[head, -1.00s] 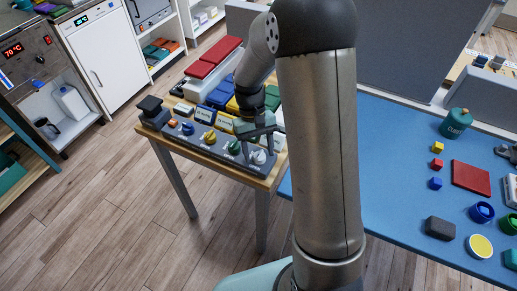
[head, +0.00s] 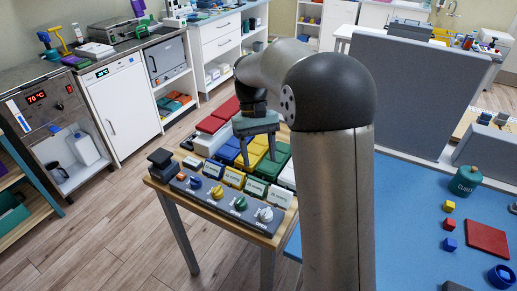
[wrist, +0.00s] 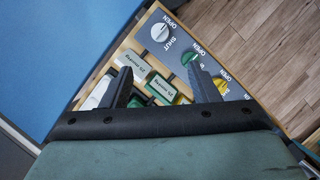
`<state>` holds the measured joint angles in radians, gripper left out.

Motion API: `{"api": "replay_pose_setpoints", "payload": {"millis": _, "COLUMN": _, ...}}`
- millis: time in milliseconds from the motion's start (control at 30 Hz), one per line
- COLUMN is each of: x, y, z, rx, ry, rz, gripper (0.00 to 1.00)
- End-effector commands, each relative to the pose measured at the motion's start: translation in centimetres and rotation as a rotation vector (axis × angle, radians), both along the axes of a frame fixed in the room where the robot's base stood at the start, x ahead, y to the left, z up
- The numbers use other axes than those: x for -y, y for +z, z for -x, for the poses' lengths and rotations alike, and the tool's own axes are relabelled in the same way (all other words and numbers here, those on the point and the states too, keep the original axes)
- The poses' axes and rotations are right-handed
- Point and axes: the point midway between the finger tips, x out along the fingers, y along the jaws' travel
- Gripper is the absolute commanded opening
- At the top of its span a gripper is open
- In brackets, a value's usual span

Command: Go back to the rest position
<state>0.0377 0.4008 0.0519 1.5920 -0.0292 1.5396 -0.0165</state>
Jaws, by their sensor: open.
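My gripper (head: 260,157) is in the middle of the head view, above the small wooden table (head: 271,242) and its row of coloured lidded boxes. Its two fingers are apart with nothing between them. In the wrist view, my gripper (wrist: 163,88) also shows open, with its fingers over the labelled blocks and the control panel (wrist: 182,50). In the head view, the panel's knobs (head: 241,204) stand in front of the gripper, clear of its fingers. My arm hides part of the table's right side.
A blue table (head: 408,222) on the right holds a teal canister (head: 465,180), a red pad (head: 487,238) and small cubes. A grey partition (head: 415,95) stands behind. A white cabinet (head: 126,109) and a counter line the left. Wooden floor (head: 110,235) is clear at front left.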

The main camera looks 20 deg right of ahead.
Motion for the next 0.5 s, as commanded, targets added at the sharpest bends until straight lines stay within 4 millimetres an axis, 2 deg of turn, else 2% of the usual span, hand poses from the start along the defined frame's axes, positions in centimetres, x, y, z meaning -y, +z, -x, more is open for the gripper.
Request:
{"api": "replay_pose_setpoints", "payload": {"millis": 167, "x": -0.02, "y": 0.96, "z": -0.38, "rx": -0.001, "ry": 0.0, "rz": 0.0, "gripper": 0.55}}
{"api": "replay_pose_setpoints", "payload": {"millis": 500, "x": -0.03, "y": 1.02, "z": -0.4, "rx": -0.001, "ry": 0.0, "rz": 0.0, "gripper": 0.55}}
